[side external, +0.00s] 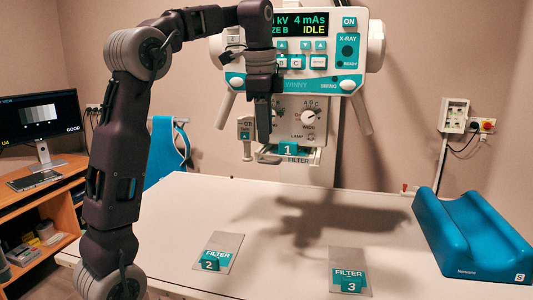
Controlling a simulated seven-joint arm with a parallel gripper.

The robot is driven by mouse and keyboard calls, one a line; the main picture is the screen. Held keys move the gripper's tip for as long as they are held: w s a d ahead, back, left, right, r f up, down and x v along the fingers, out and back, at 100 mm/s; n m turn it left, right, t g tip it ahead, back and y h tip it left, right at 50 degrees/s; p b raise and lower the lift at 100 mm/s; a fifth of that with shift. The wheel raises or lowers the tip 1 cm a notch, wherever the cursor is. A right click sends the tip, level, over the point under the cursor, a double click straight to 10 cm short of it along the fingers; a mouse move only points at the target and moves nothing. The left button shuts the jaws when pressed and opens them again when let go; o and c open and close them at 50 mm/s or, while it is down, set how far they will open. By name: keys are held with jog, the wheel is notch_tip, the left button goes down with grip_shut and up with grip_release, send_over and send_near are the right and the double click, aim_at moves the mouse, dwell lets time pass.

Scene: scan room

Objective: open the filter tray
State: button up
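The filter tray (313,157) sits low on the front of the white X-ray head (325,105), below its dials. A teal tag marked 1 and a FILTER label show at the tray. My gripper (264,141) points down in front of the X-ray head, at the left end of the tray. Its fingers look narrow and dark from this side. I cannot tell whether they are apart or touch the tray. Filter plate 2 (219,252) and filter plate 3 (348,270) lie flat on the white table.
The white table (290,215) is mostly clear in the middle. A blue padded cradle (470,240) lies at its right. A monitor (40,118) stands on a wooden desk (75,187) at the left. A wall box (454,115) with a red button is at the right.

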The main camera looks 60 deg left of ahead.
aim_at(266, 162)
jog(key=shift+m, duration=0.3)
jog(key=a+f, duration=0.1)
jog(key=f, duration=0.1)
jog(key=w+a+f, duration=0.1)
jog(key=f, duration=0.4)
jog(key=shift+w+a+f, duration=0.1)
jog(key=shift+w+a, duration=0.3)
jog(key=shift+c, duration=0.4)
grip_shut()
